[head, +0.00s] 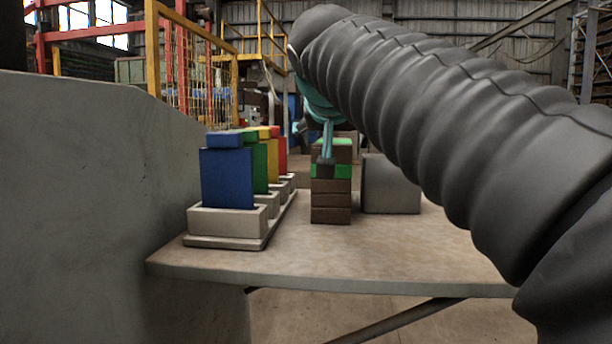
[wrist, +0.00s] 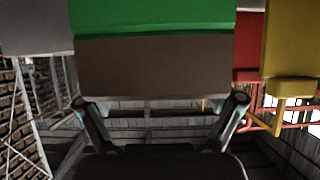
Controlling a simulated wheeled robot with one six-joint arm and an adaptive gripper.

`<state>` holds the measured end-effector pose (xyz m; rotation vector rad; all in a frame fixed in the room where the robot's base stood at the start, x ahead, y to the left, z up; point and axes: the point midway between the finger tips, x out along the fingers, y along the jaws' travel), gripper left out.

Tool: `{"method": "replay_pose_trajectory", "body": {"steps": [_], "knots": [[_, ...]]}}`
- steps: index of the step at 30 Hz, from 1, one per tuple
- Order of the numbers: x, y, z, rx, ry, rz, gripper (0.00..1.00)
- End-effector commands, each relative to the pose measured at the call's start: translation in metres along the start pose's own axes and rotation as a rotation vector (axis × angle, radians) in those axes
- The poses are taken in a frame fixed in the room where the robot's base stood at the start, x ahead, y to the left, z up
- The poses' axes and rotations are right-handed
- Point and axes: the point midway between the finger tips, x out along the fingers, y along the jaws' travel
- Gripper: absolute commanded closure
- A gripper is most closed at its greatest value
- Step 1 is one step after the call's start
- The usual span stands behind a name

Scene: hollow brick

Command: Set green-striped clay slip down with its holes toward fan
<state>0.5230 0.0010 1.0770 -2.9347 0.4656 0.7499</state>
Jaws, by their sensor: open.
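A brown clay block with a green band (head: 343,171) sits on top of a short stack of plain brown blocks (head: 331,208) on the table. More brown and green (head: 343,150) shows just behind and above it. My gripper (head: 326,153) is over the stack, pointing down, with a fingertip in front of the green-banded block. In the wrist view a brown and green block (wrist: 155,68) fills the upper middle, and the two fingers of my gripper (wrist: 165,108) stand apart at its two sides. I cannot tell whether they touch it. No holes show, and I cannot make out a fan.
A blue panel (head: 227,178) and green, yellow and red ones stand in grey holders (head: 227,221) left of the stack. A grey box (head: 390,187) stands close at its right. The table front (head: 300,260) is clear. A grey wall (head: 80,200) rises at left.

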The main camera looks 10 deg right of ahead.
Motion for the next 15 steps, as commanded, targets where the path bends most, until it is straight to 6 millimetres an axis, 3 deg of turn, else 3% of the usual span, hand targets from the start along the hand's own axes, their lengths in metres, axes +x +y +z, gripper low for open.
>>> {"method": "replay_pose_trajectory", "body": {"steps": [6,14,15], "knots": [[0.022,0.000,0.000,0.001,0.000,0.001,0.08],[0.024,0.000,0.000,0.000,0.000,0.000,0.08],[0.024,0.000,0.000,0.000,0.000,0.000,0.18]]}}
